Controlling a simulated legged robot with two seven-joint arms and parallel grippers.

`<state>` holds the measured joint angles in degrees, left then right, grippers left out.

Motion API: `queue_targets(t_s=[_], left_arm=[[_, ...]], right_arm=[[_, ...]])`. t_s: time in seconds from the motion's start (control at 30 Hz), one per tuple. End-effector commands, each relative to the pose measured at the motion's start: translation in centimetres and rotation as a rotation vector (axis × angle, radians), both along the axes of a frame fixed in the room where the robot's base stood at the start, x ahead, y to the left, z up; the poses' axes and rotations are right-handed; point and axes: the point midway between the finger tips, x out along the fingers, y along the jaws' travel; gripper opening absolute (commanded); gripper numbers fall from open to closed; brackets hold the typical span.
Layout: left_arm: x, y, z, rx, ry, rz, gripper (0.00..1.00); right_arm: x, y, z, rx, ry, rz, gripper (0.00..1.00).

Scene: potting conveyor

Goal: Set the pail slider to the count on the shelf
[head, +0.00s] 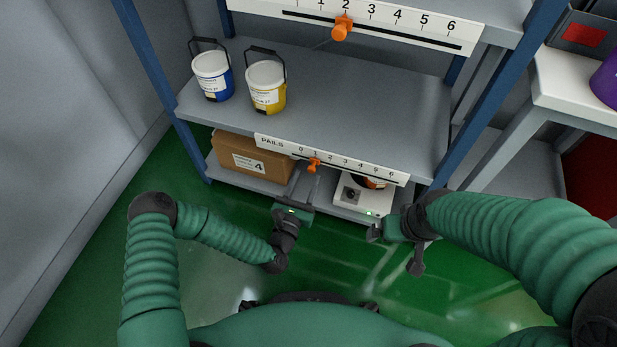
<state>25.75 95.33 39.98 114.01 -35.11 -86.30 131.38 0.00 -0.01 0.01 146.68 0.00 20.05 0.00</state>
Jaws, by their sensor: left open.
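The pail slider is an orange knob (314,164) on the white PAILS scale (272,144) along the middle shelf's front edge. It sits at about the 1 mark. Two pails stand upright on the middle shelf (350,95), towards its left: a white and blue pail (212,78) and a white and yellow pail (266,86). My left gripper (307,172) is open, with its fingers pointing up at the knob from just below. I cannot tell whether they touch it. My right gripper (376,232) is low in front of the shelf, partly hidden by its arm; its jaws are unclear.
A second scale (400,33) above has an orange knob (342,28) near 2. The bottom shelf holds a cardboard box (245,163) marked 4 and a white device (360,198). Blue posts frame the rack. A white table (575,85) stands at right.

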Motion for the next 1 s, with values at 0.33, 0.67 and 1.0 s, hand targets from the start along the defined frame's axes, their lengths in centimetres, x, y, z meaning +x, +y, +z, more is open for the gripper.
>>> queue_targets(t_s=[0.33, 0.67, 1.0], left_arm=[[2.8, -0.9, 0.0, 0.001, 0.001, 0.000, 0.44], [2.8, -0.9, 0.0, 0.001, 0.001, 0.000, 0.19], [2.7, -0.9, 0.0, 0.002, 0.002, -0.001, 0.00]], right_arm=[[0.0, 0.0, -1.1, 0.000, 0.000, 0.000, 1.00], [0.0, 0.0, -1.1, 0.000, 0.000, 0.000, 1.00], [0.0, 0.0, -1.1, 0.000, 0.000, 0.000, 1.00]])
